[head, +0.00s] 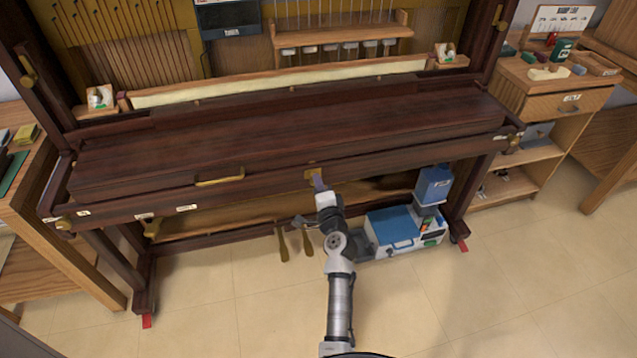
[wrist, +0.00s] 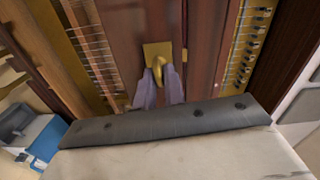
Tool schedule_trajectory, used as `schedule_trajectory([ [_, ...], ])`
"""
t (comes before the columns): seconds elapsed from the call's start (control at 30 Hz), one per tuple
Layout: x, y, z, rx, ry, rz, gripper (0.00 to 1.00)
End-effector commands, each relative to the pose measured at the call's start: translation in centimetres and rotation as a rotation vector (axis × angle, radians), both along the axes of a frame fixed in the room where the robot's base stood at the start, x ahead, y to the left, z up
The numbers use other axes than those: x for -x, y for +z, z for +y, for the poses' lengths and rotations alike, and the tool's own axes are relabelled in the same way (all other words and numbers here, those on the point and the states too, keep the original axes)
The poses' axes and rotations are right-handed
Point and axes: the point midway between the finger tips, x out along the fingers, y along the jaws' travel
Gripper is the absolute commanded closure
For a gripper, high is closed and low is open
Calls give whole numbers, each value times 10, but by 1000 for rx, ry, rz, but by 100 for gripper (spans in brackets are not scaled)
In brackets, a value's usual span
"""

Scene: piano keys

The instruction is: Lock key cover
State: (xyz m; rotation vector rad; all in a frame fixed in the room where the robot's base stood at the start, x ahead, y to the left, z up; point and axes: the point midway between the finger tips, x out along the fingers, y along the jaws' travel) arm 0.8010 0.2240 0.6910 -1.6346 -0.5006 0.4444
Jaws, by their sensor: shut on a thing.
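The dark wooden key cover (head: 290,135) lies closed across the upright piano in the head view. A brass lock plate (head: 312,169) sits on the piano's front rail (head: 250,190) just below the cover. In the wrist view the brass plate (wrist: 153,50) carries a curved brass latch knob (wrist: 181,62). My gripper (head: 318,182) reaches up to it from below. In the wrist view my gripper's pale purple fingers (wrist: 163,78) are shut on the latch knob, one to each side. The fingers partly hide the lower plate and knob.
A brass handle (head: 220,178) is on the front, left of the lock. Below stand pedals (head: 282,243), a blue-lidded box (head: 392,229) and a blue canister (head: 434,185). A wooden cabinet (head: 545,105) is at right. Floor in front is open.

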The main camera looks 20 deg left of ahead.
Motion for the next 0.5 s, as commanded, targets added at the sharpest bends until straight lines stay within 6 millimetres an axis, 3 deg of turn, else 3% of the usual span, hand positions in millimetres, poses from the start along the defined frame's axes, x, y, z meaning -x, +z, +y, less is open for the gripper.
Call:
schedule_trajectory([
  [0.5,0,-1,0,-111,-1,76,100],
])
